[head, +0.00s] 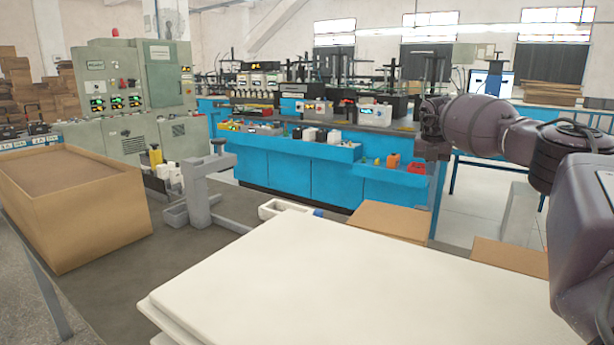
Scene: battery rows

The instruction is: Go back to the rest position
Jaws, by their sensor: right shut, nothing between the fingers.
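My right arm comes in from the right edge, raised above the work surface. My right gripper (432,150) is at its far end, shut and empty, in front of the blue workbench in the picture. It touches nothing that I can see. My left gripper and left arm are not in view.
A white board stack (370,290) fills the near middle. An open cardboard box (75,215) stands at left. A grey stand (205,190) and a small white tray (285,208) are behind the boards. Cardboard pieces (392,220) lie at right. A blue workbench (285,165) stands farther back.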

